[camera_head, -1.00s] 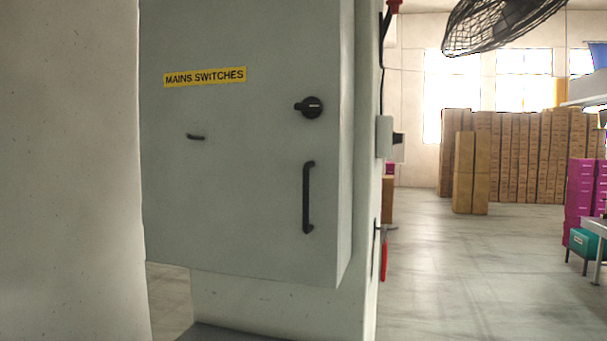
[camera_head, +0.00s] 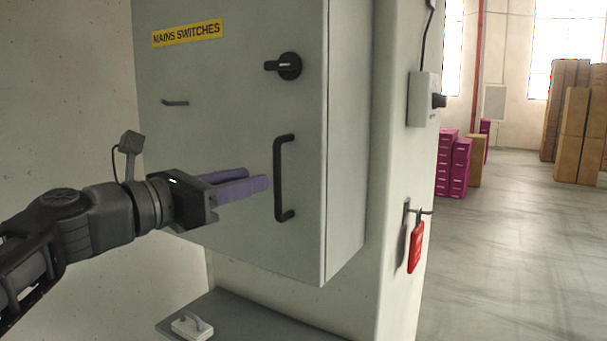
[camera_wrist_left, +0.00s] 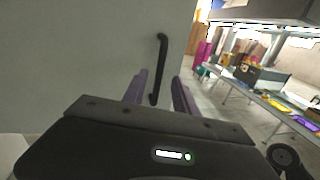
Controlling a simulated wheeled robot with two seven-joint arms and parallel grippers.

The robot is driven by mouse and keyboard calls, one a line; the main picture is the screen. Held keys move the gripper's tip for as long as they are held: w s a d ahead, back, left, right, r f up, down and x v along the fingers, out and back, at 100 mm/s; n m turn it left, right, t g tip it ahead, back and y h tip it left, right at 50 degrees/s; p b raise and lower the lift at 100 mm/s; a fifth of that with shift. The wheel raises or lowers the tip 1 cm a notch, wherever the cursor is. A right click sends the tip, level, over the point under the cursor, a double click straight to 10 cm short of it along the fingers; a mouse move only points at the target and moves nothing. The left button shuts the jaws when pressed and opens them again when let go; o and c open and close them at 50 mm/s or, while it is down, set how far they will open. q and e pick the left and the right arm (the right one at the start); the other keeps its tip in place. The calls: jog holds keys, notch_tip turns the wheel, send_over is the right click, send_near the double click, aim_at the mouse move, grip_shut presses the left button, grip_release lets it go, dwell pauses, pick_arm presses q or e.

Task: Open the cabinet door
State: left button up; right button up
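The grey cabinet door (camera_head: 215,110) is shut and carries a yellow "MAINS SWITCHES" label (camera_head: 187,33). A black vertical bar handle (camera_head: 281,178) sits on its lower right, with a black rotary knob (camera_head: 289,66) above. My left gripper (camera_head: 258,180) comes in from the left with purple fingers, open, its tips just left of the handle. In the left wrist view the handle (camera_wrist_left: 160,62) stands ahead, its lower end showing between the two parted fingers (camera_wrist_left: 159,90). Contact with the handle cannot be told. My right gripper is out of view.
A switch box (camera_head: 423,98) and a red tag on a hook (camera_head: 416,247) are on the post at right. A grey ledge (camera_head: 250,320) lies below. Open floor extends right.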

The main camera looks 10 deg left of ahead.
aim_at(275, 174)
pick_arm(q)
jog(key=shift+s+n, duration=0.1)
jog(key=shift+n, duration=0.2)
jog(key=p+x, duration=0.2)
jog(key=x, duration=0.5)
jog(key=shift+w+d, duration=0.1)
jog(key=shift+w, duration=0.15)
grip_shut()
dwell(1.4)
